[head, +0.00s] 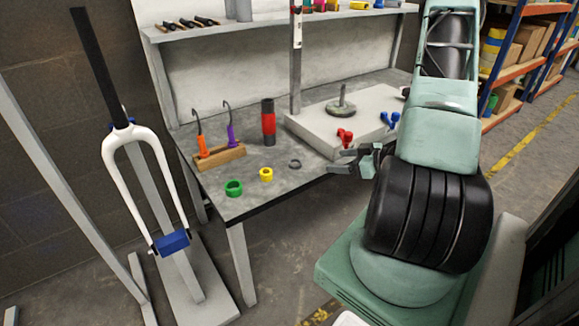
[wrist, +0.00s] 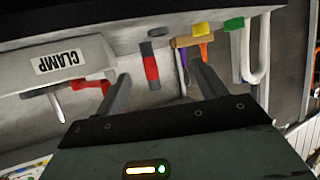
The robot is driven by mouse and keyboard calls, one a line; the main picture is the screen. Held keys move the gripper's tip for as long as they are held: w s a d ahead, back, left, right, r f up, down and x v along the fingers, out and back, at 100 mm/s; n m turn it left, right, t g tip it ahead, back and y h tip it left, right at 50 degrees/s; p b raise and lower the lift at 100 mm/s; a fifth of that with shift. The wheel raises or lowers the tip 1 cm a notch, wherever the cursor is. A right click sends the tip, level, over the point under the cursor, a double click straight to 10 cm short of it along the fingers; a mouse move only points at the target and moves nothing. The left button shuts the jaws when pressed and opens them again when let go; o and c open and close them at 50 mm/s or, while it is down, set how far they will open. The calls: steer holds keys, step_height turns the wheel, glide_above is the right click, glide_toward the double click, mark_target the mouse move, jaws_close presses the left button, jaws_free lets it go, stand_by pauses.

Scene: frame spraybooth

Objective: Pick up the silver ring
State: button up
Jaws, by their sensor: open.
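The silver ring (head: 295,163) lies flat near the front edge of the grey workbench (head: 215,205), right of the yellow ring. It shows as a small dark-grey ring near the top of the wrist view (wrist: 154,30). My gripper (head: 343,161) is right of the silver ring in the head view, apart from it, by the bench's front edge. In the wrist view its two fingers (wrist: 160,72) are spread with nothing held between them; the silver ring appears beyond their tips.
A yellow ring (head: 266,174) and a green ring (head: 233,187) lie left of the silver ring. A red-and-black cylinder (head: 268,122) stands behind it. A wooden block (head: 219,157) holds hooked tools. A light-grey raised block (head: 355,120) with red and blue clamps is close to my gripper.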

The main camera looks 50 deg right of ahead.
steer(key=b, duration=0.2)
glide_toward(290, 162)
steer(key=shift+w+d, duration=0.1)
steer(key=shift+w, duration=0.05)
steer(key=x, duration=0.2)
steer(key=b+x, duration=0.1)
steer(key=x, duration=0.2)
steer(key=shift+d+f, duration=0.1)
steer(key=shift+f, duration=0.2)
steer(key=c, duration=1.1)
